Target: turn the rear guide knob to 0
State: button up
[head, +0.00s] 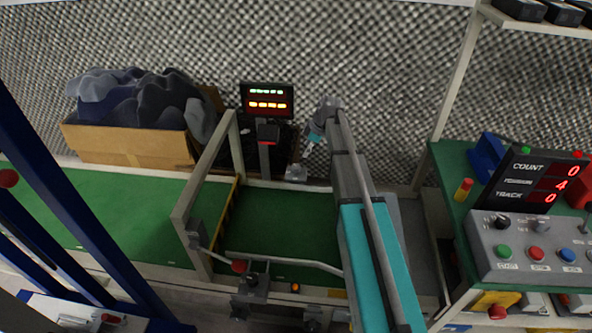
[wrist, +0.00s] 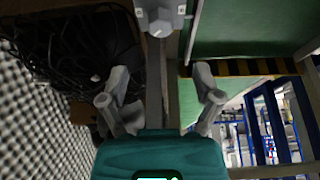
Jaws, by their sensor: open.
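A small grey block (head: 296,173), which looks like the rear guide knob's housing, sits at the back edge of the green belt (head: 290,215) in the head view. In the wrist view a grey block with small markings (wrist: 160,15) is cut off by the top edge; its knob setting cannot be read. My gripper (head: 308,150) is above and slightly right of the block in the head view. In the wrist view my gripper (wrist: 160,85) has its fingers spread wide with nothing between them, and the block lies beyond the fingertips, apart from them.
A grey frame (head: 183,222) spans the belt on the left. A display (head: 267,100) reading lit digits and a cardboard box (head: 130,142) of dark cloth stand behind. A control panel (head: 520,250) and counter display (head: 538,182) are at right. Dark cables (wrist: 75,50) lie left in the wrist view.

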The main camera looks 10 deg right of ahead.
aim_at(296, 166)
jog(key=shift+b+x, duration=4.1)
jog(key=shift+x, duration=0.65)
grip_shut()
